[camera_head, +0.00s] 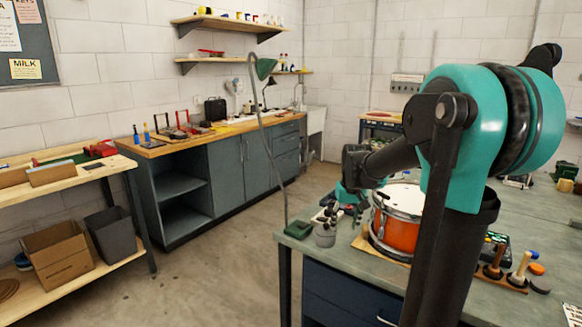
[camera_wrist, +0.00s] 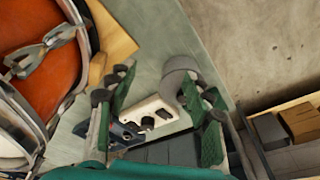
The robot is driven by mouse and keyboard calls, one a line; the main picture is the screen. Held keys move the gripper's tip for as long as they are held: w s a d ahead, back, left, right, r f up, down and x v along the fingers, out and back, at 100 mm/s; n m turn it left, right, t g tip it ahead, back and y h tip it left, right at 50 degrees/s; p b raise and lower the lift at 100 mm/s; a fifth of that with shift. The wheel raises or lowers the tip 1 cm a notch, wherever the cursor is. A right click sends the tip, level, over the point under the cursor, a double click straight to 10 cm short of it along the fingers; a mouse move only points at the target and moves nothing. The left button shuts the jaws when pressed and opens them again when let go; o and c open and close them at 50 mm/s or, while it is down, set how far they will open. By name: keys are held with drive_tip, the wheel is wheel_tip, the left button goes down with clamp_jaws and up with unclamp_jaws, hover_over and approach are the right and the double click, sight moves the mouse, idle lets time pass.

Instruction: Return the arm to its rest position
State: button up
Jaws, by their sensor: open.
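My gripper (camera_head: 350,198) hangs over the near left part of the workbench, left of the orange drum (camera_head: 393,236), with my arm reaching in from the right. In the wrist view its two green-padded fingers (camera_wrist: 160,108) are spread apart with nothing held between them. Below and between them is a white box with dark knobs (camera_wrist: 158,113) on the bench.
The bench top (camera_head: 345,262) carries a lamp with a green base (camera_head: 299,229) and a long stem. Wooden-handled tools in a stand (camera_head: 516,272) are at the right. A shelf bench with a cardboard box (camera_head: 60,257) is at left. The floor between is clear.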

drive_tip(key=s+f, duration=0.4)
drive_tip(key=s, duration=0.3)
drive_tip(key=s+f+t, duration=0.1)
drive_tip(key=s+f, duration=0.3)
drive_tip(key=s, duration=0.4)
drive_tip(key=s+d+f+m+t, duration=0.1)
drive_tip(key=s+f, duration=0.3)
drive_tip(key=s, duration=0.3)
drive_tip(key=shift+s+f, duration=0.3)
drive_tip(key=shift+s, duration=0.1)
drive_tip(key=shift+d, duration=0.1)
